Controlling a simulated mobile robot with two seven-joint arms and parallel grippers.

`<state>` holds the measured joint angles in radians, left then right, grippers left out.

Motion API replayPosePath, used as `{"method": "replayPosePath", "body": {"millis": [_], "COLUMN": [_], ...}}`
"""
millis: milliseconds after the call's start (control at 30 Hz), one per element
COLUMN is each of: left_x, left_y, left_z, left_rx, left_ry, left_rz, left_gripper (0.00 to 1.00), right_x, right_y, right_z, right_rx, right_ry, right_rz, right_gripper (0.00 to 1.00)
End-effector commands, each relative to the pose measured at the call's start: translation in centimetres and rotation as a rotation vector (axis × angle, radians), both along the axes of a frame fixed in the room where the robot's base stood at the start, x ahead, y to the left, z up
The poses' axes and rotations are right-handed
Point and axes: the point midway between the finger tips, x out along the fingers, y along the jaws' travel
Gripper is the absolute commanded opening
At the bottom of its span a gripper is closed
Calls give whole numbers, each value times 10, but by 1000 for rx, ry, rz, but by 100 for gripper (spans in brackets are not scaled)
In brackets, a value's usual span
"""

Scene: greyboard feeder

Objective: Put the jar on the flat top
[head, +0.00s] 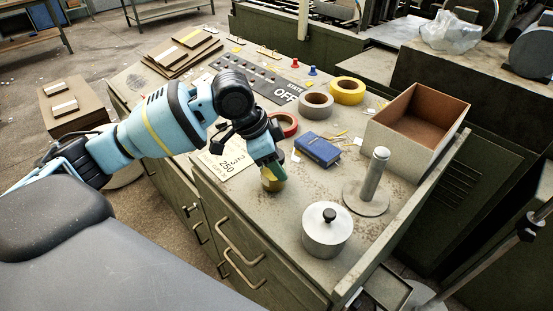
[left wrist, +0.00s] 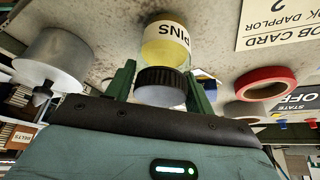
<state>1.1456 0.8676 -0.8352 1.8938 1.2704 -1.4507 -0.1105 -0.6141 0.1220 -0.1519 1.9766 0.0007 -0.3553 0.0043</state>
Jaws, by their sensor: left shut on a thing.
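The jar (head: 272,183) has yellowish contents and shows low in my left gripper (head: 266,160) in the head view, near the front of the flat bench top (head: 285,222). In the left wrist view the jar (left wrist: 168,42) carries a "PINS" label and a dark ribbed lid (left wrist: 160,84). The green fingers of my left gripper (left wrist: 160,92) stand on either side of the lid, shut on it. I cannot tell whether the jar's base touches the bench top. My right gripper is not in view.
A grey knobbed canister (head: 327,230), a post on a round base (head: 373,182), an open box (head: 418,130) and a blue box (head: 317,150) stand to the right. A red tape roll (head: 284,124) and job card (head: 228,158) lie close by. Bare surface lies in front of the canister.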

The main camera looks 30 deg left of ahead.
Motion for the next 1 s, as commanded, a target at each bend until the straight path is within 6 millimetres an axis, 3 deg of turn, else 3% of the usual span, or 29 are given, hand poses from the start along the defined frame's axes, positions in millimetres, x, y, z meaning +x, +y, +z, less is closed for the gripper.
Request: {"method": "replayPosePath", "body": {"millis": [200,233,367,733,1000], "left_x": [0,0,0,0,-9], "left_y": [0,0,0,0,15], "left_z": [-1,-1,-2,2,43], "left_rx": [-1,0,1,0,0], "left_ry": [-3,-1,-1,-1,-7], "left_rz": [1,0,0,0,2], "left_gripper": [21,57,74,75,75], "right_x": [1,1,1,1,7], "right_y": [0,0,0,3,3], "right_z": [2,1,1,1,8], "right_rx": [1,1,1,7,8], "right_ry": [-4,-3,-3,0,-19], "right_rz": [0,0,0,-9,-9], "right_gripper": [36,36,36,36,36]}}
